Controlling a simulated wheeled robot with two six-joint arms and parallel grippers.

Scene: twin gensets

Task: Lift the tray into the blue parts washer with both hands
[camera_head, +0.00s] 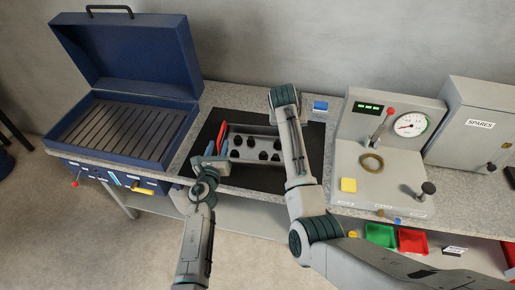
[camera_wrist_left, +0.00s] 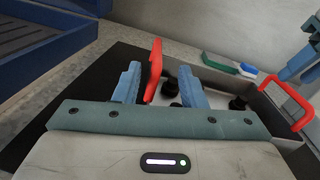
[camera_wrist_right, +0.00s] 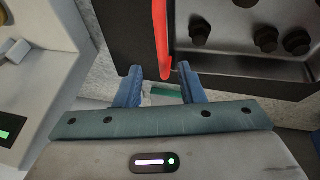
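The grey tray (camera_head: 262,130) holds several dark round-topped parts and sits on a black mat (camera_head: 262,181) on the bench. Its red handles stand at both ends; the left handle (camera_wrist_left: 153,70) lies between the spread blue fingers of my left gripper (camera_wrist_left: 158,88). The right handle (camera_wrist_right: 162,40) is just ahead of and between the spread fingers of my right gripper (camera_wrist_right: 157,86). Both grippers are open. In the head view my right gripper and the tray's right end are hidden behind my right arm. The blue parts washer (camera_head: 126,168) is at left, its lid up, showing a slatted floor.
The washer's raised lid (camera_head: 125,55) stands behind its opening. A grey gauge panel (camera_head: 345,140) and a spares cabinet (camera_head: 480,105) stand to the right. A blue block (camera_head: 320,106) lies behind the mat. Red (camera_head: 412,241) and green bins (camera_head: 380,235) sit below the bench.

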